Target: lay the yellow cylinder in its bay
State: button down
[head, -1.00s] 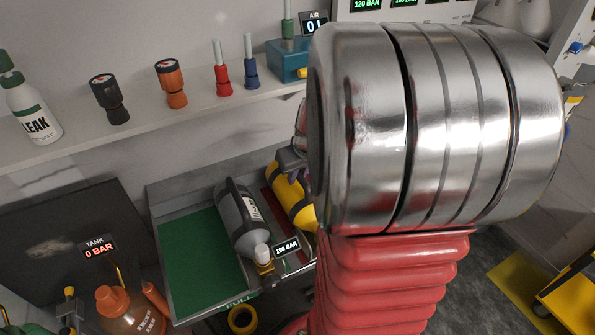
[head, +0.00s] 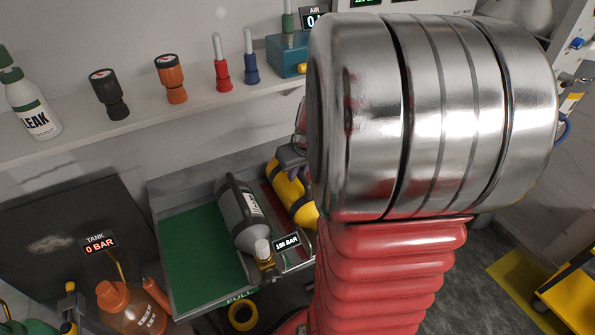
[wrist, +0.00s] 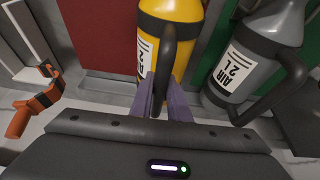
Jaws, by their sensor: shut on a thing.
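The yellow cylinder (head: 288,189) with dark bands is at the right part of a metal tray (head: 188,310), over or beside its red floor panel (head: 270,200). It also shows in the wrist view (wrist: 172,12), lying lengthwise, with a white label and dark handle. My gripper (wrist: 165,82) is shut on that handle with purple fingers. Whether the cylinder rests on the tray or hangs just above it I cannot tell. My arm hides its right side in the head view.
A grey cylinder (head: 238,215) labelled AIR 2L lies close beside the yellow one, at the edge of the green panel (head: 190,250) marked FULL. A 190 BAR sign (head: 287,243) stands at its valve. A shelf (head: 60,150) with bottles and gauges runs above.

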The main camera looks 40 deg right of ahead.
jog(key=shift+d, duration=0.1)
dwell(0.5)
jog(key=c, duration=1.6)
grip_release()
jog(key=shift+f, duration=0.1)
jog(key=shift+s+f, duration=0.1)
jog(key=shift+f, duration=0.1)
jog(key=shift+s+r, duration=0.1)
jog(key=shift+r, duration=0.45)
jog(key=v, duration=1.3)
jog(key=s+a+n, duration=0.1)
jog(key=a, duration=0.7)
jog(key=s+a+n+t+y, duration=0.1)
jog(key=s+a, duration=0.1)
jog(key=a, duration=0.7)
jog(key=s+a+n, duration=0.1)
jog(key=s+a, duration=0.1)
jog(key=a, duration=0.6)
jog(key=shift+s+a+r, duration=0.2)
jog(key=shift+a+r, duration=0.2)
